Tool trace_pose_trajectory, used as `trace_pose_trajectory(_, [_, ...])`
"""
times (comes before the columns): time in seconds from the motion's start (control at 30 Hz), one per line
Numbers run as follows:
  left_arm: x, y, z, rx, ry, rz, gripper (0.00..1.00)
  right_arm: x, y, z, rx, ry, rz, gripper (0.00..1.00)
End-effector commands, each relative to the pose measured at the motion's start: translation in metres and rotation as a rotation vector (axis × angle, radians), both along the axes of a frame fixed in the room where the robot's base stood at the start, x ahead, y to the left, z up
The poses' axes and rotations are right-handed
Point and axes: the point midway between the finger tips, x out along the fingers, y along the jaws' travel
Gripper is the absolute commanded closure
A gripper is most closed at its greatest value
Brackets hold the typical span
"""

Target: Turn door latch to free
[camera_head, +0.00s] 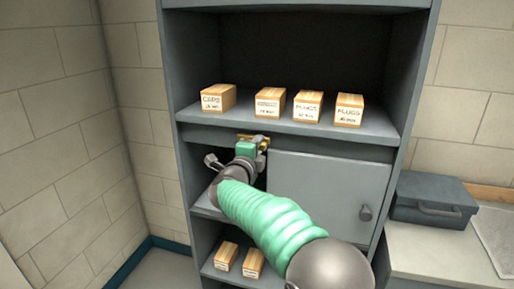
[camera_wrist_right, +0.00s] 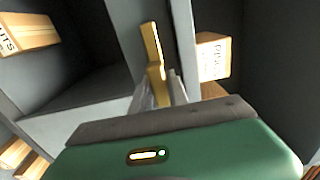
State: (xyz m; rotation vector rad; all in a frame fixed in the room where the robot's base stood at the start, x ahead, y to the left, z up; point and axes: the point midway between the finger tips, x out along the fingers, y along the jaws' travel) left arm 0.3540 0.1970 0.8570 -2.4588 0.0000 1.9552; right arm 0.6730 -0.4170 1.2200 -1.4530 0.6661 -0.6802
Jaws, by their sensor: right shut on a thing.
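The door latch (camera_head: 246,137) is a small brass piece on the cabinet's frame, near the top left corner of the grey cabinet door (camera_head: 325,188). My right gripper (camera_head: 260,145) is at the latch and shut on it, its green body partly covering it. In the right wrist view the brass latch (camera_wrist_right: 152,45) stands up from between the grey fingertips (camera_wrist_right: 163,90) and runs along the grey frame. The door has a round knob (camera_head: 366,212) at its right side and looks closed. My left gripper is not in view.
Several labelled boxes (camera_head: 308,106) stand on the shelf (camera_head: 365,130) above the door. More boxes (camera_head: 226,257) sit on the bottom shelf. A toolbox (camera_head: 432,198) rests on the counter at right. My right arm crosses in front of the door.

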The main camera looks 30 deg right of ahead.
Motion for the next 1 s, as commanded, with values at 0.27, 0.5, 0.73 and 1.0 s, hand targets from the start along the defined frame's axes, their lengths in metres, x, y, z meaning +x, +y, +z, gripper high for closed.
trace_pose_trajectory(0.27, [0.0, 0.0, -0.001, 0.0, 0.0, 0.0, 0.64, 0.0, 0.0, -0.01, 0.011, 0.012, -0.002, 0.7])
trace_pose_trajectory(0.5, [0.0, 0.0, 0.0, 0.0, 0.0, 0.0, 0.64, 0.001, 0.0, -0.006, 0.007, 0.007, -0.002, 0.58])
trace_pose_trajectory(0.73, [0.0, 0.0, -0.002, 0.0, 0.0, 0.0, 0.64, -0.003, 0.006, -0.005, 0.006, 0.007, 0.0, 0.58])
trace_pose_trajectory(1.0, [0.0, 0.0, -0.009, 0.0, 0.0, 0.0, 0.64, -0.047, 0.057, -0.005, 0.005, 0.005, 0.003, 0.58])
